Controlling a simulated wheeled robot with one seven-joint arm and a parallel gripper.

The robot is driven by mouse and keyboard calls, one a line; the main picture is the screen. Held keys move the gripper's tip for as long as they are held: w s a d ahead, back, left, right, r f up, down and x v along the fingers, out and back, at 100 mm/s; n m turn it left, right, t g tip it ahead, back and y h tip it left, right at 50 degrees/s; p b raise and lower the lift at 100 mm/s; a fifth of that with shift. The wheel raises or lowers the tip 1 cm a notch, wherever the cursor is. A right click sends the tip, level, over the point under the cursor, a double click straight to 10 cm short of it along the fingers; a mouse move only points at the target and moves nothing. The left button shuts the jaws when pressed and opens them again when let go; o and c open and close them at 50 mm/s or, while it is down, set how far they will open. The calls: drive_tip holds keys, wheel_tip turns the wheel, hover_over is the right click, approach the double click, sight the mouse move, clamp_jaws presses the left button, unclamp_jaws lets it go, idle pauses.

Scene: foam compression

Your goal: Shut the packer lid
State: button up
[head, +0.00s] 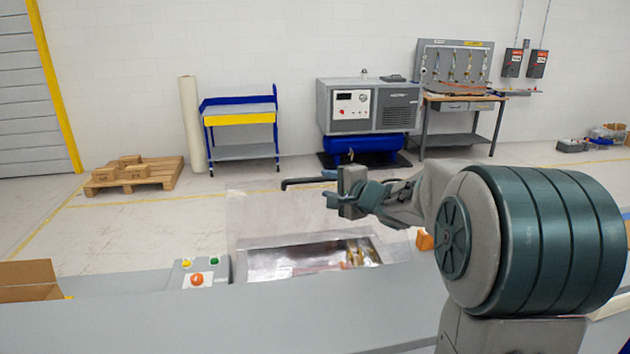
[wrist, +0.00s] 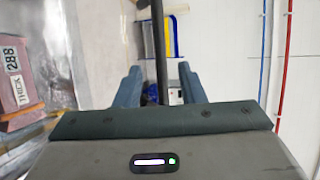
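The packer's clear lid (head: 285,212) stands raised behind the packer's open chamber (head: 262,262). A dark handle bar (head: 300,183) runs along the lid's top edge. My gripper (head: 332,188) is at the right end of this bar. In the wrist view, the bar (wrist: 158,45) runs down between the two fingers of my gripper (wrist: 160,88), with a gap on each side. The fingers are open. Whether they touch the bar elsewhere is hidden. A labelled pinkish package (wrist: 18,92) shows at the left of the wrist view.
A button panel (head: 200,277) stands left of the chamber on the grey bench (head: 260,320). A cardboard box (head: 28,280) is at the far left. A small orange object (head: 425,240) is right of the chamber. A blue cart (head: 240,130) and compressor (head: 368,115) stand far behind.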

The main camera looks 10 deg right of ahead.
sight(317, 181)
drive_tip(key=x, duration=0.6)
drive_tip(key=shift+w+a, duration=0.15)
drive_tip(key=shift+w, duration=0.1)
clamp_jaws()
